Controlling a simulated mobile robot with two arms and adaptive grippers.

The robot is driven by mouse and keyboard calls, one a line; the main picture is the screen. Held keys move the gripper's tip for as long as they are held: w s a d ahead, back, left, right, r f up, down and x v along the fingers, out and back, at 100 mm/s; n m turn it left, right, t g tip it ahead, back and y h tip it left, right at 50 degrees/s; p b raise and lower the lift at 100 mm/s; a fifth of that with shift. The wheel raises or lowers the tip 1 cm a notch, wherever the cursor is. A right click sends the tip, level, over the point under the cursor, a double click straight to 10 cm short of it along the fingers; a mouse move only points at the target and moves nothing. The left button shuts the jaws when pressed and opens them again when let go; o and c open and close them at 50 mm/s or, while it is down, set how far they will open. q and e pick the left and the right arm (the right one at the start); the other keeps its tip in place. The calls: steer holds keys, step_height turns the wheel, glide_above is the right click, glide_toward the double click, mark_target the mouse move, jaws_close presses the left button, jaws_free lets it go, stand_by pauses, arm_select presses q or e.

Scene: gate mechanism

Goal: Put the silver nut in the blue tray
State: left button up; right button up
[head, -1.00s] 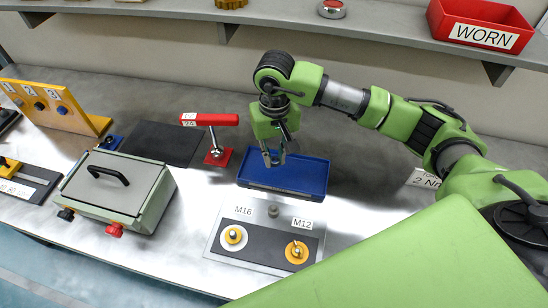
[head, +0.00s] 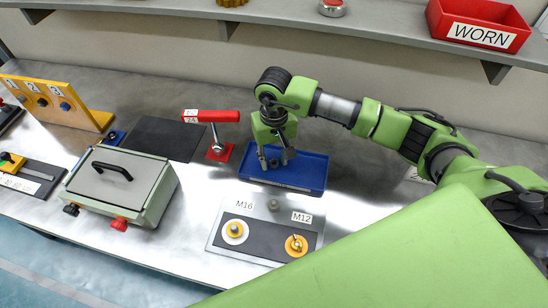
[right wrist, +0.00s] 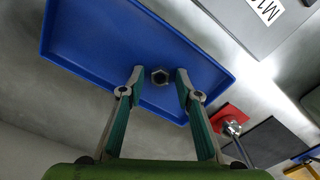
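The blue tray (head: 308,187) lies on the bench in the middle of the head view and fills the upper left of the right wrist view (right wrist: 75,50). The silver nut (right wrist: 160,76), a dark-holed hexagon, lies in the tray near one rim. My right gripper (head: 274,163) points down into the tray. In the right wrist view my right gripper (right wrist: 159,75) has one fingertip on each side of the nut, with a visible gap on both sides. It is open. The nut is too small to make out surely in the head view. My left gripper is out of view.
A red-handled clamp (head: 212,117) stands just left of the tray. The M16/M12 plate (head: 268,205) with two posts lies in front of it. A grey lidded box (head: 120,185) is farther left. A red WORN bin (head: 485,22) sits on the shelf above.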

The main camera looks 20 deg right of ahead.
steer(key=shift+r, duration=0.1)
steer(key=shift+r+p, duration=0.15)
steer(key=shift+p, duration=0.15)
step_height(320, 180, up, 12)
steer(key=b, duration=0.4)
stand_by(0.4)
